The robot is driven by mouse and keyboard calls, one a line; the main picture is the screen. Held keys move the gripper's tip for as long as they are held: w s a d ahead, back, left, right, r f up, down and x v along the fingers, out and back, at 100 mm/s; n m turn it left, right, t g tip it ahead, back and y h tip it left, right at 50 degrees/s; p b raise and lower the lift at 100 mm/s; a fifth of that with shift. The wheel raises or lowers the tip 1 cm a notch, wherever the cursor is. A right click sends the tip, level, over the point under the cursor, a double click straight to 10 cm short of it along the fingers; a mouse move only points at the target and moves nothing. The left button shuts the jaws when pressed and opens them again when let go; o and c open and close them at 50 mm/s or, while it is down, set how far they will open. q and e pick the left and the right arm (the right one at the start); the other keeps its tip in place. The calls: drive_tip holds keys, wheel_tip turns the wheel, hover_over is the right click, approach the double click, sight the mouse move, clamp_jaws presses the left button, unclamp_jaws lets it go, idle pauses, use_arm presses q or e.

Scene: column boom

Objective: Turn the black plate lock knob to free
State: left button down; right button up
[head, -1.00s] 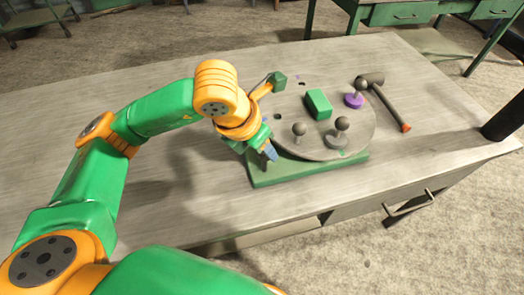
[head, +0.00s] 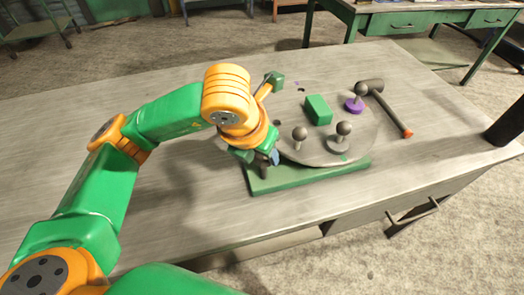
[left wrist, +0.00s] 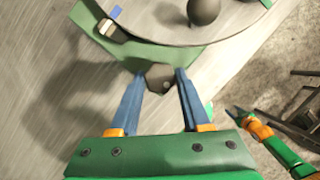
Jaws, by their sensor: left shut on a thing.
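The black plate lock knob (left wrist: 160,77) is a dark, angular piece at the near edge of the green base (head: 300,178). In the left wrist view it sits between the two blue fingers of my left gripper (left wrist: 160,80), which is shut on it. In the head view my left gripper (head: 268,158) is at the base's left front corner, and the wrist largely hides the knob. A grey round plate (head: 318,150) lies on the base. My right gripper (left wrist: 236,114) shows small at the right of the left wrist view; its opening is unclear.
The plate carries a green block (head: 318,109), two grey ball knobs (head: 300,134) (head: 344,130) and a purple-based knob (head: 354,104). A green-ended lever (head: 274,80) stands behind left. A hammer (head: 390,108) lies to the right. The table's left is clear.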

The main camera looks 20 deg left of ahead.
use_arm(q)
drive_tip(key=shift+c, duration=1.8)
unclamp_jaws()
drive_tip(key=v, duration=0.7)
drive_tip(key=shift+r, duration=0.15)
